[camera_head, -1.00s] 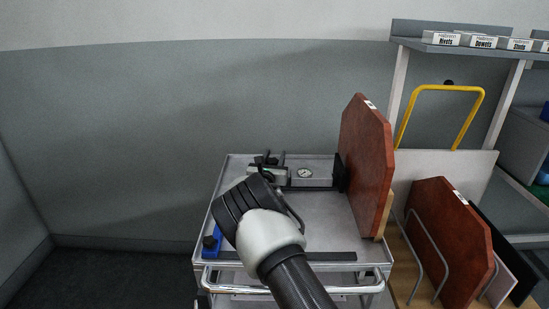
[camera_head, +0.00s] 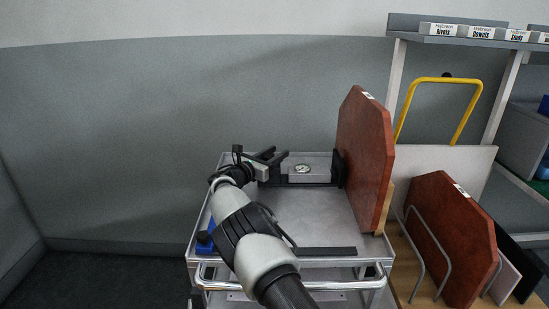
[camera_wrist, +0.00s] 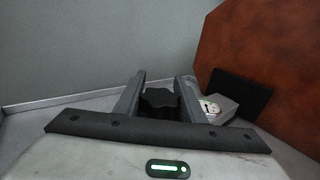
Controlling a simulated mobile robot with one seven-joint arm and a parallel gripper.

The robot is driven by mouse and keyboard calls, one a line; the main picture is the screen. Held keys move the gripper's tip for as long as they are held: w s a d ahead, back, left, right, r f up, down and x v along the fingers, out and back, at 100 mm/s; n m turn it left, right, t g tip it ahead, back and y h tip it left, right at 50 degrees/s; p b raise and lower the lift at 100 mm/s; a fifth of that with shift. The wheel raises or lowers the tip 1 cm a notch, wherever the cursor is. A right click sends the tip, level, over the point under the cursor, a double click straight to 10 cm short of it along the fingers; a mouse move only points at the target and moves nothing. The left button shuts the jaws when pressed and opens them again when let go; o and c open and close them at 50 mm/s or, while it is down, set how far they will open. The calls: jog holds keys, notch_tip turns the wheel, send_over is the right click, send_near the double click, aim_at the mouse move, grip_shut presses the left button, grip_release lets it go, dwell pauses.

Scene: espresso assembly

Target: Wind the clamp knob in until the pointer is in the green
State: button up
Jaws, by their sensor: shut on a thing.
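The black clamp knob (camera_wrist: 159,98) sits between the two grey fingers of my gripper (camera_wrist: 160,80) in the wrist view. My gripper is shut on it. In the head view my gripper (camera_head: 272,158) is at the back left of the trolley, and the knob cannot be made out there. The round gauge (camera_head: 302,169) sits on a grey clamp block to the right of my gripper. The gauge also shows in the wrist view (camera_wrist: 209,107), just right of the right finger. Its pointer is too small to read against the green.
A reddish-brown board (camera_head: 364,150) stands upright at the trolley's right side, against a black pad (camera_head: 339,168). The metal trolley top (camera_head: 310,215) is mostly clear in front. A blue part (camera_head: 205,238) lies at its left edge. More boards (camera_head: 450,235) stand in a rack at right.

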jog(key=shift+d+m+g+h+b, duration=0.1)
jog(key=shift+m+g+h+b, duration=0.2)
jog(key=shift+m+g+h, duration=0.15)
dwell(0.4)
jog(key=o, duration=1)
jog(key=shift+o, duration=0.2)
jog(key=shift+s, duration=0.15)
jog(key=p+v, duration=0.4)
jog(key=v, duration=1.3)
jog(key=shift+a, duration=0.25)
